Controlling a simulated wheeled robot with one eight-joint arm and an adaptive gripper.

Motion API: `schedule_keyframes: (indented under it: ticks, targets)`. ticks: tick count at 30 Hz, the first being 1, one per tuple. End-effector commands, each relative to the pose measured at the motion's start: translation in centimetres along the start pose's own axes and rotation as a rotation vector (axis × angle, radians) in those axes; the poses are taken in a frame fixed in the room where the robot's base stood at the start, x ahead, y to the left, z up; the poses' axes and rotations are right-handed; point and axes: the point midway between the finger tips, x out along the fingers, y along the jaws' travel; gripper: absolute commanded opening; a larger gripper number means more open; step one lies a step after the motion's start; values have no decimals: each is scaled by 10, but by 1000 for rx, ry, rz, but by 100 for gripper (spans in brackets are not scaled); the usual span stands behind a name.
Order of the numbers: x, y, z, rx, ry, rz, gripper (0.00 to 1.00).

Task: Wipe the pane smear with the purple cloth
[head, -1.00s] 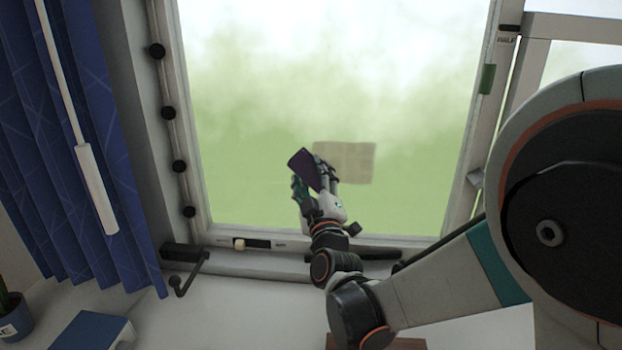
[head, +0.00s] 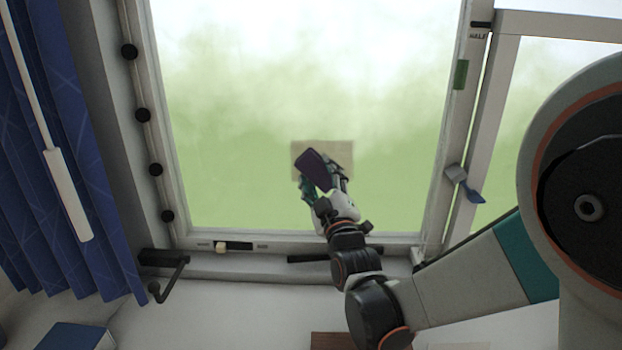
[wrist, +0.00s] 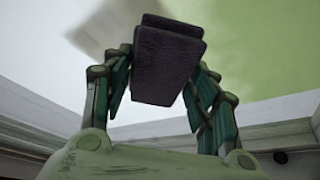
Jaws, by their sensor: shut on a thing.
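My gripper (head: 322,178) is shut on the folded purple cloth (head: 318,165) in front of the lower middle of the window pane (head: 230,120). In the wrist view the cloth (wrist: 168,62) sits between the two green-sided fingers. The pane smear (head: 340,151) is a pale beige rectangle on the glass; the cloth and gripper overlap its lower left and middle in the head view. The smear also shows blurred in the wrist view (wrist: 98,22), up and left of the cloth. I cannot tell whether the cloth touches the glass.
A blue curtain (head: 75,200) and its white wand (head: 68,190) hang at the left. A dark crank handle (head: 170,280) juts out below the frame's left corner. A blue-grey handle (head: 465,183) is on the right frame. The glass around the smear is clear.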

Motion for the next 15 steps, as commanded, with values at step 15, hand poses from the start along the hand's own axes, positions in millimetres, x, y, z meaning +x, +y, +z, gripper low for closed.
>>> schedule_keyframes:
  ticks: [15]
  targets:
    - [-7, 20, 20, -3, -2, 1, 34]
